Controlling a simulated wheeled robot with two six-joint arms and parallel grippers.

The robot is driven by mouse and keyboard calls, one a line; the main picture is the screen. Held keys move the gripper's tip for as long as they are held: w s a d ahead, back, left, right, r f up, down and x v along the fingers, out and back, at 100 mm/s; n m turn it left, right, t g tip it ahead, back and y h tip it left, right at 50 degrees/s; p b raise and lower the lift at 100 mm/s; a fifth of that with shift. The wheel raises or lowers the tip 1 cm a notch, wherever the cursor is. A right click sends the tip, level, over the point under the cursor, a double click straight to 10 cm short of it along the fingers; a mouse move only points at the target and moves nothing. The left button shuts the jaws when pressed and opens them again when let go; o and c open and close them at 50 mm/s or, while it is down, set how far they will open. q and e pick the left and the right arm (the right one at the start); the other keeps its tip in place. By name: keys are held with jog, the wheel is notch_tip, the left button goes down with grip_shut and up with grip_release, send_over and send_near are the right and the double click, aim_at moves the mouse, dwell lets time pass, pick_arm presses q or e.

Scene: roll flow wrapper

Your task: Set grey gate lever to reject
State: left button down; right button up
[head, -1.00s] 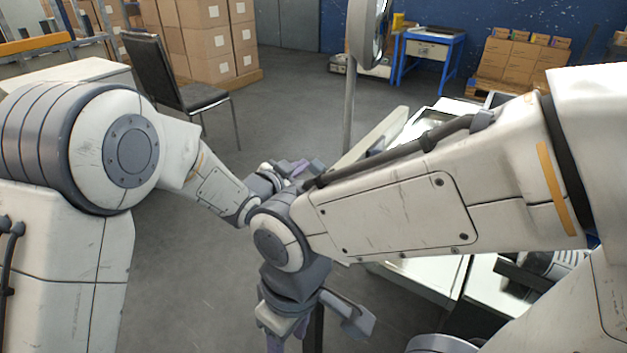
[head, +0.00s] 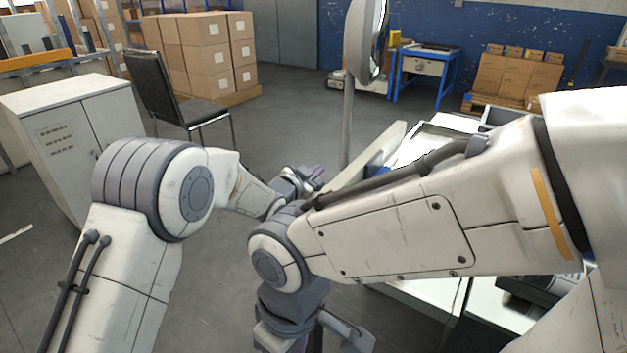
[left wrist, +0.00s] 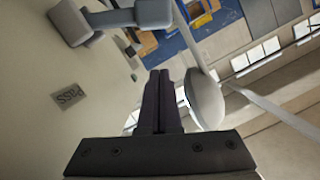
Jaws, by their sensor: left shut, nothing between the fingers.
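The grey gate lever (left wrist: 108,20) shows at the top left of the left wrist view, as a grey bar with a thick rounded end on a pale panel. A dark label reading PASS (left wrist: 68,98) appears turned around on the same panel. My left gripper (left wrist: 160,80) is shut and empty, with its fingertips below the lever in that picture and apart from it. In the head view my left gripper (head: 315,174) is beside the machine, and the lever cannot be made out there. My right gripper (head: 311,338) hangs low with its fingers spread, partly cut off.
A round mirror (head: 368,40) on a pole stands behind the machine (head: 370,160); it is close to my left fingers in the wrist view (left wrist: 205,100). A chair (head: 150,80) and a grey cabinet (head: 70,140) stand at left. Open floor lies behind.

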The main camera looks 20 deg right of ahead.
pick_arm(q)
jog(key=w+f, duration=0.1)
jog(key=f, duration=0.1)
jog(key=w+f, duration=0.1)
jog(key=f, duration=0.1)
jog(key=shift+w+b, duration=0.2)
jog(key=shift+b, duration=0.1)
pick_arm(e)
jog(key=shift+f, duration=0.35)
